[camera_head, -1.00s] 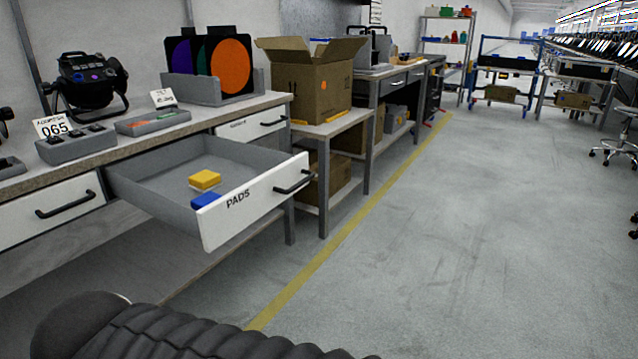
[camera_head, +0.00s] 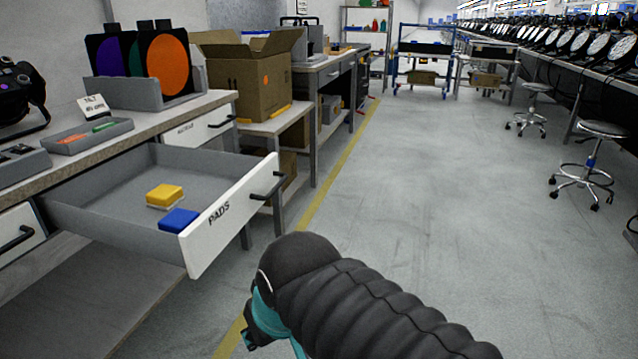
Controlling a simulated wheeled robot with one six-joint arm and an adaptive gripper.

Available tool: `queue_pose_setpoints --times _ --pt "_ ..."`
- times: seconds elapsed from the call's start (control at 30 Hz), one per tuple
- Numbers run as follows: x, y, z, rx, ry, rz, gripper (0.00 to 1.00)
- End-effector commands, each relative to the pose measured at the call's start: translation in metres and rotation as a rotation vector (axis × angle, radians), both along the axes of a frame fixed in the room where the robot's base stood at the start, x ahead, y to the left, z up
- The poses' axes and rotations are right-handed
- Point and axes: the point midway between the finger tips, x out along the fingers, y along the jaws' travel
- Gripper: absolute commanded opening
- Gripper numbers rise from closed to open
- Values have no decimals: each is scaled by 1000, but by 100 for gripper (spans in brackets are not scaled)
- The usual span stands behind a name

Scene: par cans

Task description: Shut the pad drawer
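The pad drawer (camera_head: 205,242) stands pulled out of the bench, its white front lettered PADS and fitted with a black bar handle (camera_head: 268,187). Inside it lie a yellow pad (camera_head: 165,192) and a blue pad (camera_head: 179,220). My arm, in a ribbed black sleeve, reaches in from the bottom right, in front of and below the drawer front, apart from it. A teal part at its end shows at the lower edge; my gripper's fingertips are not clearly visible, so whether it is open or shut cannot be made out.
The bench top (camera_head: 70,172) carries a grey tray (camera_head: 88,137), a rack of coloured discs (camera_head: 140,92) and a black lamp (camera_head: 18,95). A cardboard box (camera_head: 245,80) stands on a side table beyond. The grey floor right of the yellow line (camera_head: 335,170) is clear up to the stools (camera_head: 590,170).

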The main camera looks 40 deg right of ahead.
Motion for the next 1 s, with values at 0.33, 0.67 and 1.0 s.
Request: queue_pose_setpoints --times 0.33,0.67,1.0 --pt "56 -16 7 432 203 -235 37" --pt "144 -110 50 1007 92 -392 37" --pt "171 -235 87 1323 -202 -424 37"
